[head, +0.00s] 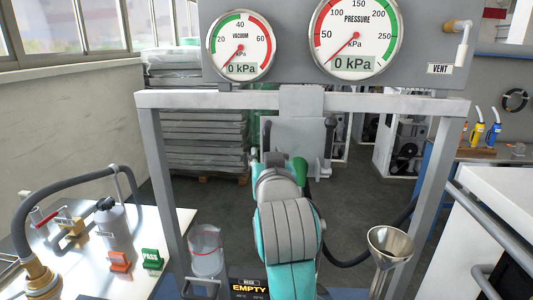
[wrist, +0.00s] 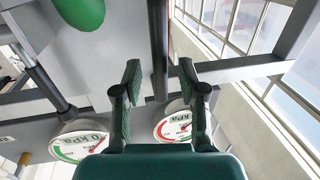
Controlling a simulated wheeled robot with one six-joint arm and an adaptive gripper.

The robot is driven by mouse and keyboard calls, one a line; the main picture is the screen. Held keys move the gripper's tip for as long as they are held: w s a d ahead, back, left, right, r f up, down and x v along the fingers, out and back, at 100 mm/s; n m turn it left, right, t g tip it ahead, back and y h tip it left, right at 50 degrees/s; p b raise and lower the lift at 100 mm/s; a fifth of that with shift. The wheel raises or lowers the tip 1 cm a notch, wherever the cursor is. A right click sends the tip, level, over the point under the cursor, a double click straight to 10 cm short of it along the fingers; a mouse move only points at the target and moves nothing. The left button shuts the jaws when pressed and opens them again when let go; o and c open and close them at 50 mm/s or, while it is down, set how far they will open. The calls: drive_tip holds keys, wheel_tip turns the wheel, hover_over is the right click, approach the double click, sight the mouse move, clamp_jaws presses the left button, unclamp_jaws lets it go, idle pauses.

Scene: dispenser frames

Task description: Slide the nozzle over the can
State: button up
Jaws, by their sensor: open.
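My gripper (wrist: 159,75) is open in the wrist view, with its two dark green fingers apart and nothing held between them. In the head view my own teal and grey arm hides it. I cannot tell for certain which part is the task's nozzle; a brass hose end (head: 40,278) on a thick grey hose is at the lower left. I cannot tell for certain which vessel is the can. My gripper is apart from these.
A grey frame (head: 380,103) carries a vacuum gauge (head: 240,45) and a pressure gauge (head: 356,38), both at 0 kPa. A metal funnel (head: 390,243) stands at right. An EMPTY display (head: 248,288) is below.

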drive_tip(key=s+d, duration=0.2)
drive_tip(key=s, duration=0.7)
drive_tip(key=shift+s, duration=0.35)
drive_tip(key=s+d+f, duration=0.3)
drive_tip(key=d+f, duration=0.1)
drive_tip(key=f, duration=0.7)
drive_tip(key=s+d+f+g, duration=0.1)
drive_tip(key=s+d+f, duration=0.3)
drive_tip(key=f, duration=0.6)
drive_tip(key=s+d+f, duration=0.3)
drive_tip(key=d+f, duration=0.1)
drive_tip(key=f, duration=0.7)
drive_tip(key=s+d+f+g+h, duration=0.1)
drive_tip(key=s+d+f, duration=0.25)
drive_tip(key=s, duration=0.45)
drive_tip(key=s+d+f+h, duration=0.1)
drive_tip(key=s+d+f, duration=0.2)
drive_tip(key=s+f, duration=0.3)
drive_tip(key=s+d+m, duration=0.1)
drive_tip(key=s, duration=0.8)
drive_tip(key=s+d+r+m+h, duration=0.1)
drive_tip(key=s+d, duration=0.1)
drive_tip(key=s, duration=0.7)
drive_tip(key=shift+r+g, duration=0.25)
drive_tip(key=shift+g, duration=0.15)
